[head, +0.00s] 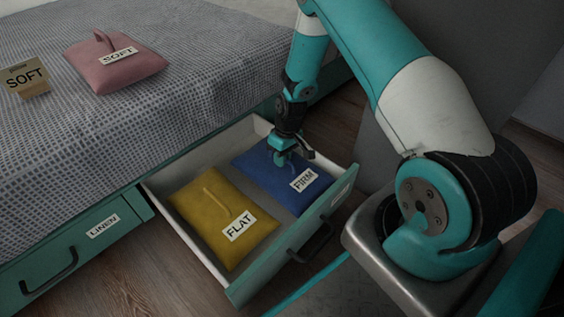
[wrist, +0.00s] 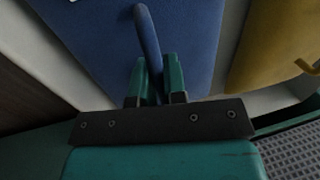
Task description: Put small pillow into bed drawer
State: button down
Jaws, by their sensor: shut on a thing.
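A blue pillow (head: 271,180) labelled FIRM lies in the open bed drawer (head: 160,200), on the right side. My gripper (head: 283,158) is over it, with its jaws shut on the pillow's blue loop handle. In the wrist view the gripper fingers (wrist: 154,82) close on the handle of the blue pillow (wrist: 105,45). A yellow pillow (head: 205,215) labelled FLAT lies beside it in the drawer, on the left; its edge shows in the wrist view (wrist: 270,50). A pink pillow (head: 125,70) labelled SOFT lies on the bed.
A card (head: 27,78) reading SOFT stands on the bed (head: 200,50) left of the pink pillow. A shut drawer (head: 75,255) labelled LINEN is at the lower left. The open drawer's front (head: 285,255) juts over the wooden floor (head: 150,280).

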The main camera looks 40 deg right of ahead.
jog(key=shift+f, duration=0.15)
jog(key=c, duration=1.2)
grip_release()
jog(key=shift+r, duration=0.2)
